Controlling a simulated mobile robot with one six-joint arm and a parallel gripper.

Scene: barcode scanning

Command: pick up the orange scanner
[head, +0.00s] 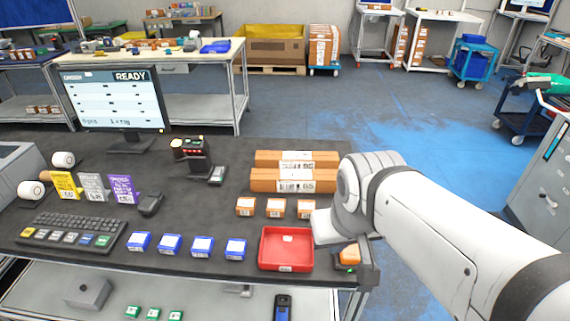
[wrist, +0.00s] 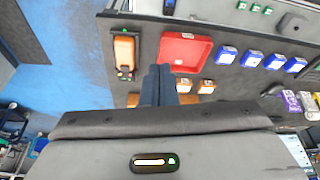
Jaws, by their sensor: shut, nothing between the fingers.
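The orange scanner (head: 349,255) sits in a dark holder at the near right corner of the dark table, beside the end of my arm. It also shows in the wrist view (wrist: 124,50), upper left of my fingers and apart from them. My gripper (wrist: 158,69) has its two dark fingers together, with nothing between them. In the head view the fingers cannot be made out behind the white arm end.
A red tray (head: 262,262) lies left of the scanner. Small orange boxes (head: 276,208), larger cartons (head: 294,180) and several blue boxes (head: 203,247) stand on the table. A monitor (head: 118,100) and keyboard (head: 72,232) are at left. Floor (head: 400,110) beyond is clear.

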